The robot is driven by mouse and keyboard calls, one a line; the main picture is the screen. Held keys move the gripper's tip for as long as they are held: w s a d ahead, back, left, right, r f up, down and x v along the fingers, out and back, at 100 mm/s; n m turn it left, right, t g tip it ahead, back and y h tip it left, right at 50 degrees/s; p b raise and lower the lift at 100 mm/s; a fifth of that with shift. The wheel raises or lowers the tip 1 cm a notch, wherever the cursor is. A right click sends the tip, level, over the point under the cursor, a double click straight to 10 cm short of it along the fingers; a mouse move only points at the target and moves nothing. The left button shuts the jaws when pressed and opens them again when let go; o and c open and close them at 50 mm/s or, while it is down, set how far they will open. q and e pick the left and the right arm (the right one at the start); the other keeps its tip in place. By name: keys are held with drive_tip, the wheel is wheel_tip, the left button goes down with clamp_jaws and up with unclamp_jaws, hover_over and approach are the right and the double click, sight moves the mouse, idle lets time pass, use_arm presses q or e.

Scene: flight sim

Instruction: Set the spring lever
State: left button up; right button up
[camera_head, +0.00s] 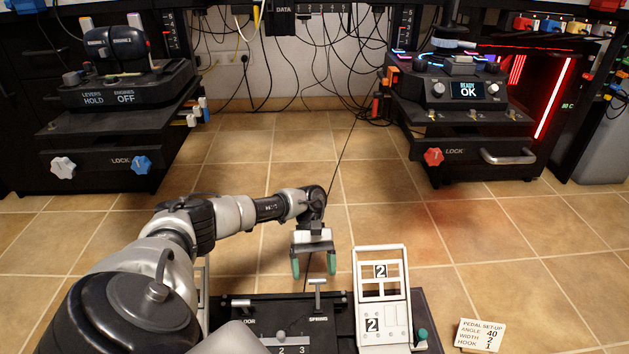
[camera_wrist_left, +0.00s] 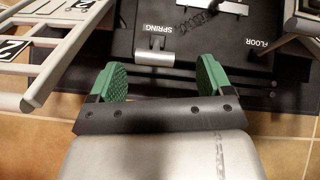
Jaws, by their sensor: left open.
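The spring lever (camera_head: 317,283), a silver T-shaped handle, stands at the far edge of the black pedal box (camera_head: 262,308), by the label SPRING. My left gripper (camera_head: 313,266) is open and empty, with green finger pads. It points down near the lever. In the left wrist view the silver lever handle (camera_wrist_left: 153,58) lies between the two green fingertips (camera_wrist_left: 163,75), level with their ends, with a gap on each side. I cannot tell how high the fingers are above it. My right gripper is not in view.
A white frame with number plates (camera_head: 381,300) stands close to the right of the gripper. A set-up card (camera_head: 481,335) reads angle 40, width 2, hook 1. A FLOOR lever (camera_head: 240,303) sits left on the box. Tiled floor beyond is clear up to the consoles.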

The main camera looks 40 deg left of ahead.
use_arm(q)
drive_tip(key=p+v, duration=0.1)
drive_tip(key=v, duration=0.5)
drive_tip(key=shift+a, duration=0.25)
